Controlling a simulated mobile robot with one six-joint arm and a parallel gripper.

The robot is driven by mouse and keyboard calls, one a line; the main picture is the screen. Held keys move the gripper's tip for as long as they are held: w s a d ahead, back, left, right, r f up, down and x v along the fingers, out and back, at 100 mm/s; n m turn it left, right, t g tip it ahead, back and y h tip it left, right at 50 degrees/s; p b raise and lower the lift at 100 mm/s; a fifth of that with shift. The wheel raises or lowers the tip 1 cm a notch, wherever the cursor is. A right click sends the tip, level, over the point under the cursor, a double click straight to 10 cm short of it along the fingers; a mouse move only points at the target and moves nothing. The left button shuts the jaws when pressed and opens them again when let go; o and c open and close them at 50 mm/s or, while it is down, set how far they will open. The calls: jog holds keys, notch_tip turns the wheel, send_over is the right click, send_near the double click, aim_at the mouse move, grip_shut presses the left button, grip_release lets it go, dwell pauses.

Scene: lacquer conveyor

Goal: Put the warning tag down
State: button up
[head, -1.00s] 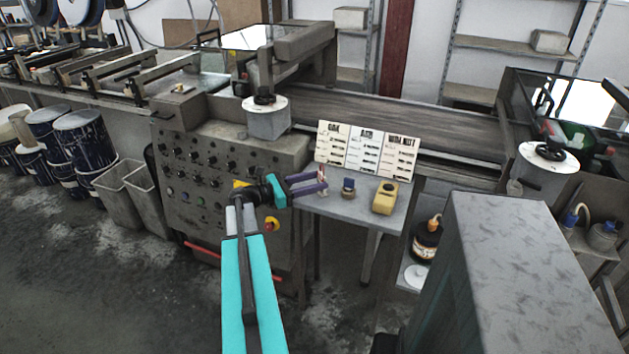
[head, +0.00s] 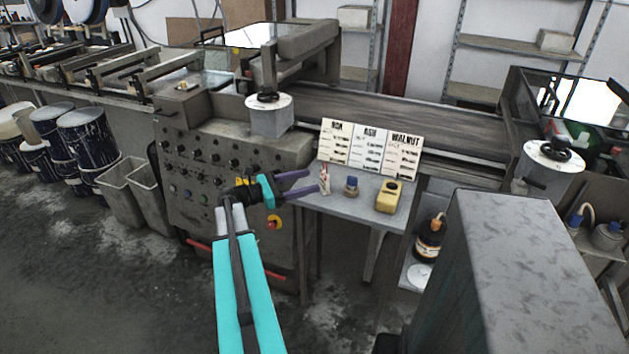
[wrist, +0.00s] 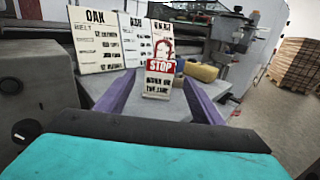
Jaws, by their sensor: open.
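The warning tag (head: 324,179) is on the small grey side table (head: 347,205), near its left end. In the wrist view the tag (wrist: 159,78) is upright, with a red STOP band, white lower part and red-outlined top. My gripper (head: 312,181) is open, its purple fingers pointing at the tag from the left. In the wrist view the fingers lie to either side of the tag's lower part, with gaps between. The head view shows the tag just beyond the fingertips.
OAK, ASH and WALNUT boards (head: 370,148) stand behind the tag. A small blue-capped jar (head: 351,187) and a yellow device (head: 389,197) are to its right. The control cabinet (head: 215,165) is at left. A large grey box (head: 520,250) stands front right.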

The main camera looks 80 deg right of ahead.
jog(key=v, duration=0.7)
jog(key=shift+w+a+b, duration=0.2)
jog(key=shift+w+b, duration=0.1)
jog(key=shift+b, duration=0.1)
dwell(0.3)
jog(key=w+a+f+t+y, duration=0.1)
jog(key=w+a+f+t, duration=0.3)
jog(key=a+f, duration=0.6)
jog(key=w+a+f+m+t+y, duration=0.1)
jog(key=w+a+f+t, duration=0.1)
jog(key=w+a+f, duration=0.6)
jog(key=w+a+f+t+y, duration=0.1)
jog(key=w+a+f+t, duration=0.15)
jog(key=a+f, duration=0.95)
jog(key=s+a+f+m+y, duration=0.2)
jog(key=a+f, duration=0.3)
jog(key=a, duration=0.6)
jog(key=s+a+f+m+y, duration=0.2)
jog(key=a+f, duration=0.4)
jog(key=a, duration=0.6)
jog(key=s+a+f+m+t+y, duration=0.1)
jog(key=s+a+f+y, duration=0.2)
jog(key=a, duration=0.8)
notch_tip(320, 180, down, 3)
jog(key=shift+s+a+r+m, duration=0.15)
jog(key=shift+s+a+m, duration=0.2)
jog(key=shift+s+m, duration=0.1)
